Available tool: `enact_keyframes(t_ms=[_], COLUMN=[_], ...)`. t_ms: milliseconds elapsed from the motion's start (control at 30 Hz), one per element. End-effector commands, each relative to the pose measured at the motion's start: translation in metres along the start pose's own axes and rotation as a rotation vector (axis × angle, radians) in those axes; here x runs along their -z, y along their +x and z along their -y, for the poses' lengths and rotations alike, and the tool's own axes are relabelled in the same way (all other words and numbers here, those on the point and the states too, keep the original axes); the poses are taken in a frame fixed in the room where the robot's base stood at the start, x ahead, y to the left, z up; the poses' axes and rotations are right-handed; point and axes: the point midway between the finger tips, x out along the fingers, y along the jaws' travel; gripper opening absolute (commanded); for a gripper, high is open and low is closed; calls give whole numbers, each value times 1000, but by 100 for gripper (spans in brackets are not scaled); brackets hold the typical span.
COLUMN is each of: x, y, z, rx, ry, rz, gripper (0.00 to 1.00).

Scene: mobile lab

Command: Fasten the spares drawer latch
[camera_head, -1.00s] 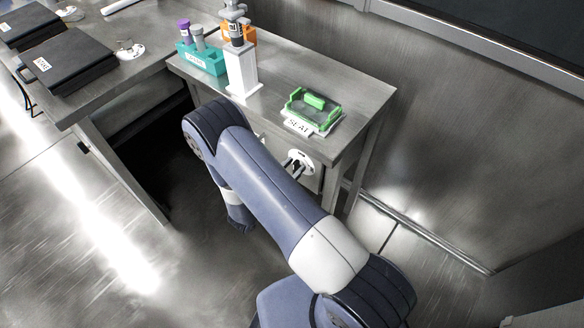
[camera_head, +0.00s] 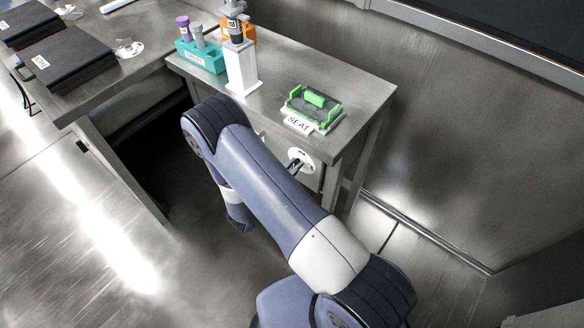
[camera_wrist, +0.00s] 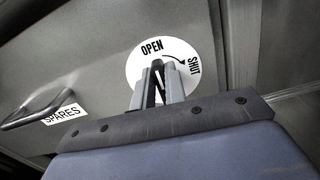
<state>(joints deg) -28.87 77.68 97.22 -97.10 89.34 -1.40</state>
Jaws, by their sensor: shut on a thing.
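The latch is a round white dial (camera_wrist: 146,61) marked OPEN and SHUT, with a curved arrow from OPEN towards SHUT. It is on the grey front of the spares drawer, and it also shows in the head view (camera_head: 306,156). My gripper (camera_wrist: 160,72) is in front of the dial, its fingers closed on the latch knob at its middle. The knob is mostly hidden between the fingers, so its exact angle is hard to tell. The SPARES label (camera_wrist: 62,115) and the drawer's bar handle (camera_wrist: 34,108) are to the left in the wrist view.
On the bench top (camera_head: 362,92) above are a green tray (camera_head: 325,117) by a SEAT label, a white stand (camera_head: 242,72) and a teal tube rack (camera_head: 201,58). A table leg stands right of the dial. Black cases lie on the left bench.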

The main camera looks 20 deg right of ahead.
Motion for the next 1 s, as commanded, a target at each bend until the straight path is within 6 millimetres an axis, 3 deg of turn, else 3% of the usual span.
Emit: enact_keyframes(t_ms=[1000], x=[15], y=[0], z=[15], rx=[0], ry=[905], rz=[1], gripper=[0])
